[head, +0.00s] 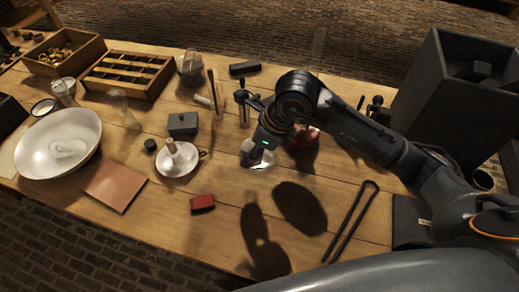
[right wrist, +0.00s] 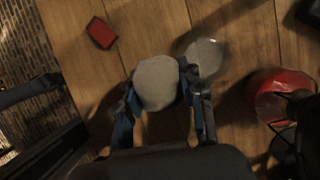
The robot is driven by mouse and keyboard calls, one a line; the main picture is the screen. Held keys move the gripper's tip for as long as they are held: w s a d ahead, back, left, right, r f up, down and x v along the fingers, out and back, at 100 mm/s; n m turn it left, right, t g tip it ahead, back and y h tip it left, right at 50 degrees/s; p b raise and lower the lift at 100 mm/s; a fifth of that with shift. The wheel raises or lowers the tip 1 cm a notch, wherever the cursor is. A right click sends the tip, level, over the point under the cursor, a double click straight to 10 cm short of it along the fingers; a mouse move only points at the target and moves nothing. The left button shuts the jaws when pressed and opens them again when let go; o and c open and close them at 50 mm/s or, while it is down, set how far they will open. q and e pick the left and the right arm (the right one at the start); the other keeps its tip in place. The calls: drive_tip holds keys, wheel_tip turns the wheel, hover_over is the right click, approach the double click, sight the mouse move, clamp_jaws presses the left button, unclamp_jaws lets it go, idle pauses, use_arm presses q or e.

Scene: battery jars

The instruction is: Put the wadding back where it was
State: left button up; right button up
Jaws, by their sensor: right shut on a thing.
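My right gripper (head: 255,148) reaches in from the right over the middle of the table. In the right wrist view its fingers (right wrist: 160,88) are shut on a pale grey-beige round piece (right wrist: 157,78), which looks like the wadding. In the head view the gripper mostly hides this piece. A round clear glass piece (right wrist: 205,57) lies just beside the held piece; whether they touch cannot be told. My left gripper is not in view.
A red block (head: 202,203) lies in front, left of the gripper. A white candle holder (head: 177,158), a grey box (head: 183,124) and a large white bowl (head: 58,143) stand left. A red object (head: 303,138) is close right of the gripper. Black tongs (head: 350,222) lie front right.

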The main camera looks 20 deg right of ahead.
drive_tip(key=w+d+f, duration=0.1)
drive_tip(key=w+f, duration=0.1)
drive_tip(key=w+d+f, duration=0.1)
drive_tip(key=w+f, duration=0.1)
drive_tip(key=w+d+f+p, duration=0.1)
drive_tip(key=f, duration=0.1)
drive_tip(key=shift+w+d+f, duration=0.25)
drive_tip(key=shift+w, duration=0.15)
wheel_tip(320, 180, down, 3)
drive_tip(key=shift+w+d+p, duration=0.1)
drive_tip(key=shift+w+p, duration=0.05)
drive_tip(key=shift+p, duration=0.55)
drive_tip(key=shift+f, duration=0.25)
drive_tip(key=shift+f, duration=0.25)
drive_tip(key=o, duration=0.7)
drive_tip(key=shift+r, duration=0.1)
drive_tip(key=shift+o, duration=0.2)
